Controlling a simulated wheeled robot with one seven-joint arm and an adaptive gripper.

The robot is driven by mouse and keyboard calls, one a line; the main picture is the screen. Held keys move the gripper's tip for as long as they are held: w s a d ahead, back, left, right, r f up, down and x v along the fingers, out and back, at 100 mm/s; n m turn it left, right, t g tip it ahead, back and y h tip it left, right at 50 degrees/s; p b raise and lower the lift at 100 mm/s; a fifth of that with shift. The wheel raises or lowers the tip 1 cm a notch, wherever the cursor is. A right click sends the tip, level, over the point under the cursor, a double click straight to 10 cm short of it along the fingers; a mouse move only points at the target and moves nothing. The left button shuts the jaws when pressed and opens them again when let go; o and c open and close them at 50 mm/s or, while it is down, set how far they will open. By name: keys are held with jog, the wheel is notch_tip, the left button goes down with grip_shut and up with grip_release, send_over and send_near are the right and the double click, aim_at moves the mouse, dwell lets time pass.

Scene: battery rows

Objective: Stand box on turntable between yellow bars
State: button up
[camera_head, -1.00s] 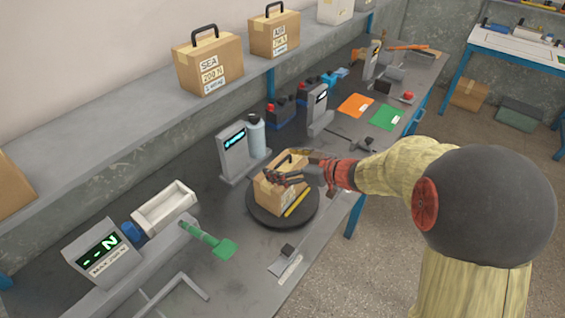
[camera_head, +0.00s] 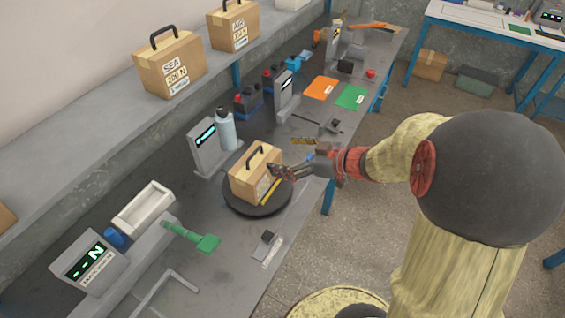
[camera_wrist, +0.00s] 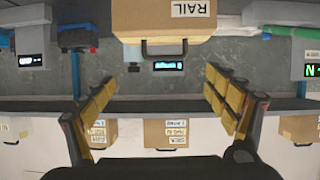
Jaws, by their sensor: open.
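The cardboard box (camera_head: 250,176) stands upright, dark handle up, on the round dark turntable (camera_head: 240,207). One yellow bar (camera_head: 269,191) lies along its front right side; a second bar is not visible, so I cannot tell whether the box is between two. In the wrist view the box (camera_wrist: 143,22) shows upside down with a RAIL label, beyond my spread fingers (camera_wrist: 158,78). The gripper is open and empty, with a gap to the box.
A grey display stand (camera_head: 204,145) and a bottle (camera_head: 225,130) are close behind the turntable. A green-handled tool (camera_head: 190,236) and a white tray (camera_head: 143,208) lie to the left. Boxes labelled SEA (camera_head: 170,66) and AIR (camera_head: 234,27) stand on the shelf.

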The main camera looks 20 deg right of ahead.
jog(key=w+d+r+m+t+h, duration=0.2)
jog(key=w+d+r+h, duration=0.2)
jog(key=r+h, duration=0.25)
jog(key=s+d+r+m+g+h, duration=0.1)
jog(key=s+d+r+m+h, duration=0.3)
jog(key=r, duration=0.3)
jog(key=s+a+f+g+y, duration=0.1)
jog(key=s+a+g, duration=0.2)
jog(key=s+a, duration=0.4)
jog(key=s+a+f+m+g+y, duration=0.1)
jog(key=s+a+f+g+y, duration=0.1)
jog(key=s+a, duration=0.6)
jog(key=s+g, duration=0.1)
jog(key=s, duration=0.5)
jog(key=shift+s+f+g, duration=0.15)
jog(key=shift+s+g, duration=0.15)
jog(key=shift+s, duration=0.05)
